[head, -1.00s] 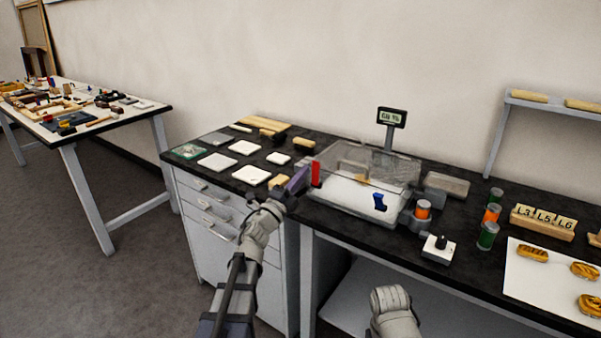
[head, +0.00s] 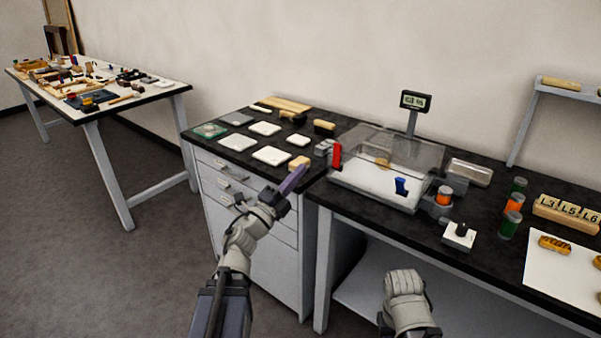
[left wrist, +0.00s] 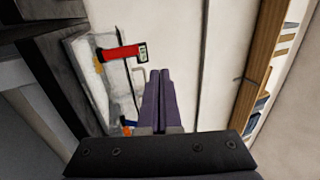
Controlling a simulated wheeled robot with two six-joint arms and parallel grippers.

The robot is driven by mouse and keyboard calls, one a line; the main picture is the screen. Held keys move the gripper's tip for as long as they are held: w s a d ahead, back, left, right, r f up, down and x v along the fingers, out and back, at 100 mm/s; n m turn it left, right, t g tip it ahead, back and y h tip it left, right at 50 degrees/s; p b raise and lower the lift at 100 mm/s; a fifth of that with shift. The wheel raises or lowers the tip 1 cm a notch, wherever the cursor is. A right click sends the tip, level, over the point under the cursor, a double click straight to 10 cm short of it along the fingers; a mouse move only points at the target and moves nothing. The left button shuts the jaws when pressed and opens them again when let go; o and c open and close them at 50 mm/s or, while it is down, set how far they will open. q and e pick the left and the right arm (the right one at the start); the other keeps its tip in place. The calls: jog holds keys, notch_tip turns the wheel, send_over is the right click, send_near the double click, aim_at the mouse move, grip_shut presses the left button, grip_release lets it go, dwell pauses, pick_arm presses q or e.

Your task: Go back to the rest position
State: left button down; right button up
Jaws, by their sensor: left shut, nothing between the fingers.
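My left gripper (head: 293,180) is in front of the black worktop's edge, near a small wooden block (head: 299,163). Its purple fingers are closed together with nothing between them; they also show in the left wrist view (left wrist: 160,98). My right arm shows at the bottom of the head view, but its gripper fingers are not visible.
A clear-covered box (head: 385,165) with a red part (head: 337,155) stands on the worktop, with a small display (head: 415,101) behind it. White tiles (head: 272,156) lie to its left. A cluttered table (head: 177,88) stands at far left. Grey floor between is clear.

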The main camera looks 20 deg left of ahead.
dwell(0.3)
